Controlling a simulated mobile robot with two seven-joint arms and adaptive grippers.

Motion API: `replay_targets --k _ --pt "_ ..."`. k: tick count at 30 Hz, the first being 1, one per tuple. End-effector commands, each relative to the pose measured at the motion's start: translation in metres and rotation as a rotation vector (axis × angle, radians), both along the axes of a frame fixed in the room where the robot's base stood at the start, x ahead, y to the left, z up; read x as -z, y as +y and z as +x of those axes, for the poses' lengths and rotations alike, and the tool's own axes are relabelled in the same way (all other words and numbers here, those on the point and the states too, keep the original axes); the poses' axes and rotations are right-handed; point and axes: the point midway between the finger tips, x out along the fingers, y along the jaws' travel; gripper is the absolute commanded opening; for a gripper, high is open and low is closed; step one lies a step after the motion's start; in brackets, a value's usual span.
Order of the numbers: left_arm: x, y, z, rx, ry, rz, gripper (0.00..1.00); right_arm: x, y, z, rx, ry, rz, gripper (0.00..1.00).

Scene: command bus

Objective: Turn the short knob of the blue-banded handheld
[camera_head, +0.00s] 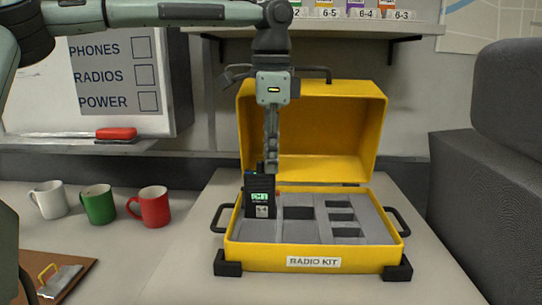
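A black handheld radio (260,198) with a lit green screen stands upright in the left slot of the yellow radio kit case (315,257). My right gripper is not in view.
The case lid (312,125) stands open behind the gripper. White (49,200), green (98,205) and red (150,207) mugs stand to the left. A clipboard (55,278) lies front left. A grey seat back (460,190) is at right. A shelf overhangs the back.

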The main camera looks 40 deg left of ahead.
Motion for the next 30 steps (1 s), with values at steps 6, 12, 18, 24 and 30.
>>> replay_targets --k 6,12,18,24,30 --pt "0.000 0.000 0.000 0.001 -0.001 0.000 0.33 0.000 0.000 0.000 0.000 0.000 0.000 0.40" --pt "0.000 0.000 0.000 0.001 -0.001 -0.001 0.33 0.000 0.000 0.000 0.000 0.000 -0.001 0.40" --pt "-0.012 0.000 0.001 0.000 -0.003 -0.001 0.33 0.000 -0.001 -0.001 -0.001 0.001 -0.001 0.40" --pt "-0.052 -0.001 0.000 0.000 -0.006 0.000 0.33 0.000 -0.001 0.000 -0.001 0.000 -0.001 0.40" --pt "-0.093 -0.003 -0.002 0.000 -0.005 0.000 0.33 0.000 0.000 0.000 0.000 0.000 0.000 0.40"
